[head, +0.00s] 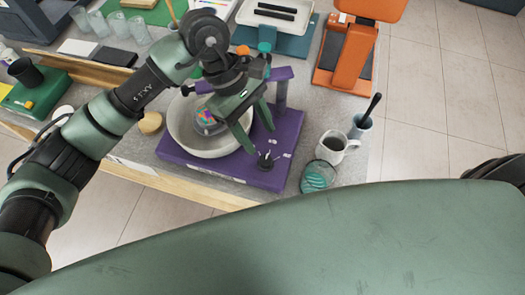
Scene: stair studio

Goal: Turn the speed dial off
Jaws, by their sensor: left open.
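A purple stand-mixer-like machine (221,175) stands on the counter, with a pale bowl (188,143) on its base. A dark round dial (267,160) sits on the front right corner of that base, with small light marks around it. My left gripper (262,141) is open and reaches down over the base, its fingers apart just behind the dial. I cannot tell whether a fingertip touches the dial. A small multicoloured object (206,119) shows in the bowl. The gripper and arm hide part of the machine's upper part. My right gripper is out of view.
An orange device (346,55) and a blue-grey scale-like device (271,43) are behind. The green device (38,92) is at left.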

